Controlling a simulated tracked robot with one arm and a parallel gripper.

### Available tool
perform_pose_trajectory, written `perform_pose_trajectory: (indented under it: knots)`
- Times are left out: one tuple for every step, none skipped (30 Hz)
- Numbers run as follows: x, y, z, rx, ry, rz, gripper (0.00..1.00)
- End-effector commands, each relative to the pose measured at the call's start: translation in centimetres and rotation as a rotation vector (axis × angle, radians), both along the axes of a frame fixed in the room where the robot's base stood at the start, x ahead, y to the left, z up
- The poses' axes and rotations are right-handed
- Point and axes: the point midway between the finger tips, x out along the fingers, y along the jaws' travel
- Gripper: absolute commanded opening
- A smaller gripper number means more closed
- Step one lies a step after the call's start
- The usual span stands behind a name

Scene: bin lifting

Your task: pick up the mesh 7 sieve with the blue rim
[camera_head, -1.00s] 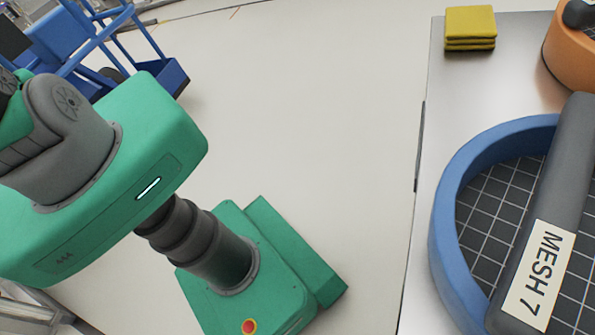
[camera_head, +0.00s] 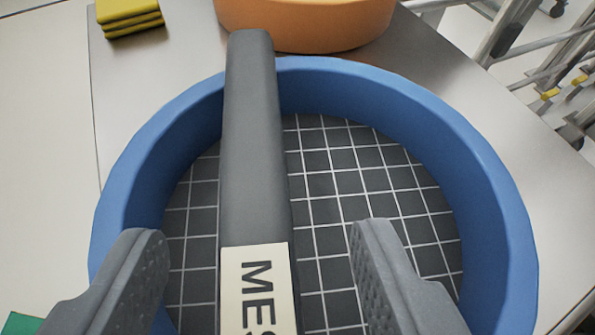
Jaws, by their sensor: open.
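The sieve with the blue rim (camera_head: 499,190) fills most of the view, its near part cut off by the bottom edge. A dark mesh with pale grid lines (camera_head: 375,180) spans its inside. A grey bar handle (camera_head: 252,150) crosses it, with a white label (camera_head: 257,285) reading "MES", the rest cut off. My gripper (camera_head: 255,245) is open above the sieve. One finger is left of the handle, the other right of it, with gaps on both sides. The left finger overlaps the blue rim in the picture. Height above the handle is hard to tell.
The sieve sits on a grey metal table (camera_head: 150,90). An orange-rimmed round object (camera_head: 305,25) stands just behind it. Stacked yellow pads (camera_head: 130,15) lie at the back left. Metal rails (camera_head: 515,40) show at the upper right. Pale floor (camera_head: 45,150) lies left of the table.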

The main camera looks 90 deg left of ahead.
Motion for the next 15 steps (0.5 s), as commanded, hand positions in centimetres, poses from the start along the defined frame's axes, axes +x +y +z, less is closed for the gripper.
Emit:
perform_pose_trajectory:
  knots:
    - [-0.1, 0.4, -0.3, 0.001, 0.001, 0.001, 0.53]
    - [-0.1, 0.6, -0.3, 0.001, 0.0, 0.0, 0.53]
    - [-0.1, 0.7, -0.4, 0.0, 0.0, 0.0, 0.53]
    - [-0.1, 0.8, -0.4, 0.001, 0.0, 0.0, 0.53]
    - [-0.1, 0.9, -0.5, 0.001, 0.0, 0.0, 0.53]
    - [-0.2, 1.1, -0.5, 0.001, 0.0, 0.0, 0.53]
    - [-0.2, 1.3, -0.6, 0.001, 0.0, 0.001, 0.53]
    - [-0.3, 1.5, -0.6, 0.002, 0.0, 0.001, 0.53]
    - [-0.4, 1.8, -0.7, 0.002, 0.0, 0.002, 0.53]
    - [-0.5, 2.2, -0.9, 0.002, 0.001, 0.003, 0.53]
    - [-0.6, 2.6, -1.0, 0.003, 0.001, 0.004, 0.53]
    - [-0.7, 3.0, -1.1, 0.003, 0.001, 0.004, 0.53]
    - [-0.8, 3.4, -1.3, 0.003, 0.001, 0.005, 0.53]
    - [-0.8, 3.8, -1.3, 0.003, 0.001, 0.004, 0.53]
    - [-0.8, 4.1, -1.5, 0.003, 0.001, 0.003, 0.53]
